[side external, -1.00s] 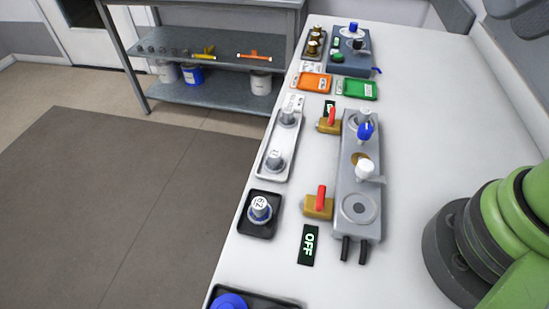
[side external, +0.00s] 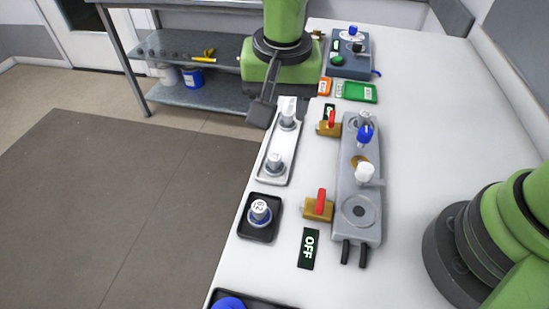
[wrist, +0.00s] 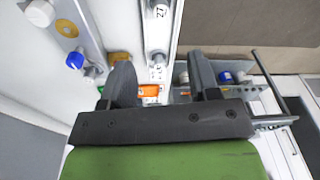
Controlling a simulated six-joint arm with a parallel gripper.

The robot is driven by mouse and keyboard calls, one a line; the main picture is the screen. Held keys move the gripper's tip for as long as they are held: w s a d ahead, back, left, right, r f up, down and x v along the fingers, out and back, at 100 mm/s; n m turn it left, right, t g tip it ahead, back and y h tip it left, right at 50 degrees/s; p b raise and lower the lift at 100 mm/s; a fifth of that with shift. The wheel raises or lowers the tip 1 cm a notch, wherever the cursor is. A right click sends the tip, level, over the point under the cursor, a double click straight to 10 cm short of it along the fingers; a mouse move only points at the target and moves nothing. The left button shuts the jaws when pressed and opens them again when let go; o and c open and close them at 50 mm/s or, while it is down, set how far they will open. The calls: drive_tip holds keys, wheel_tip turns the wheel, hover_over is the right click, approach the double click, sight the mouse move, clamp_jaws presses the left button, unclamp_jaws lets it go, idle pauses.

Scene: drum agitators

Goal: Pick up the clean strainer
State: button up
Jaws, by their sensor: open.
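A white tray (side external: 269,179) holds two grey cylindrical parts with labelled tops, a far one (side external: 288,116) and a near one (side external: 273,162). I cannot tell from the pictures which part is the clean strainer. My gripper (side external: 262,111) is open and hangs by the far end of this tray, close to the far part. In the wrist view, my gripper (wrist: 163,74) has its two dark fingers apart, with the far part (wrist: 158,60) showing between and just beyond the fingertips. The near part (wrist: 158,14) stands further off, marked with digits.
A black tray (side external: 246,230) holds another labelled grey part (side external: 259,210). A grey manifold (side external: 347,225) with blue and white fittings and red-handled valves (side external: 319,205) stands to the right. Orange and green trays (side external: 360,92) lie beyond. The counter's left edge is close to the white tray.

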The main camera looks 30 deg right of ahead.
hover_over(274, 156)
drive_tip(key=f, duration=0.6)
drive_tip(key=shift+s+a+f, duration=0.15)
drive_tip(key=shift+s+a, duration=0.15)
drive_tip(key=shift+s, duration=0.1)
drive_tip(key=f, duration=0.6)
drive_tip(key=shift+w+d, duration=0.3)
drive_tip(key=shift+d, duration=0.05)
drive_tip(key=shift+r, duration=0.1)
drive_tip(key=c, duration=1)
